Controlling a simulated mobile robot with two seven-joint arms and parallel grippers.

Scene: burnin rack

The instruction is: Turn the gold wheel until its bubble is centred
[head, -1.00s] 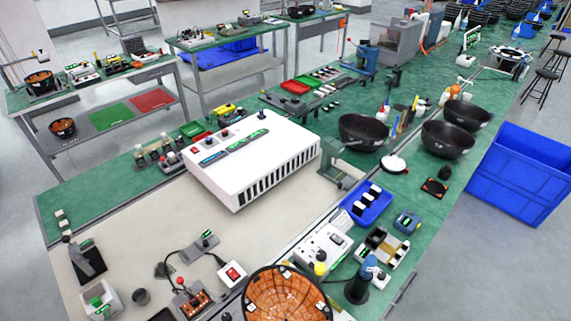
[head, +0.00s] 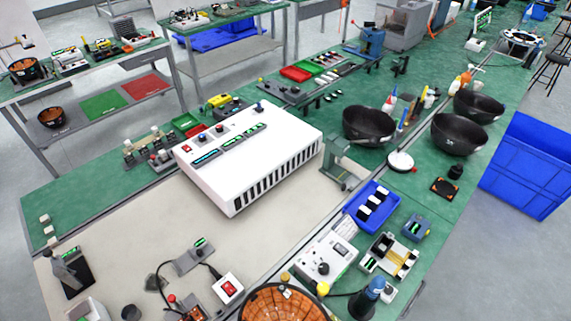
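I cannot make out for certain which part is the gold wheel or its bubble. A yellow knob (head: 323,288) shows at the front of a small white instrument box (head: 325,256), low right of centre. Small green windows show on a grey device (head: 195,256) at the lower left, on a blue block (head: 412,228) and on a beige fixture (head: 390,258) at the right. They are too small to read as bubbles. Neither of my grippers is in the picture.
A large white slotted box (head: 285,150) stands mid-bench. An orange-brown bowl (head: 285,305) is at the front edge, a blue tray (head: 371,207) right of centre, black bowls (head: 368,125) behind it. A blue bin (head: 530,165) stands off the bench. The beige mat (head: 130,235) has bare room.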

